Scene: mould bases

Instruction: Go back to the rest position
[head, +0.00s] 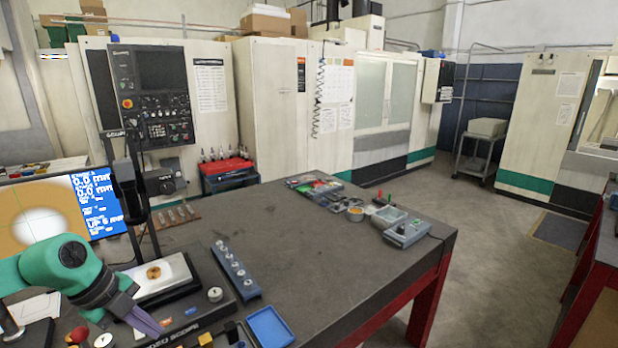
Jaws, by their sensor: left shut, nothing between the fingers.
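My left arm comes in from the left edge, green with a dark wrist. My left gripper (152,328) points down and to the right at the lower left, beside the front edge of the microscope stage. Its fingers are together and nothing shows between them. A brown-gold round piece (153,272) lies on the pale plate (168,285) of the stage, apart from the gripper. A blue-grey rack (243,284) holding several small round metal pieces stands to the right. My right gripper is not in view.
A single metal piece (215,294) sits on the dark microscope base. An empty-looking blue tray (269,328) lies at the front. The microscope column (135,190) and monitor (98,207) stand at the left. Tools and a grey box (407,233) lie at the far right; the table's middle is clear.

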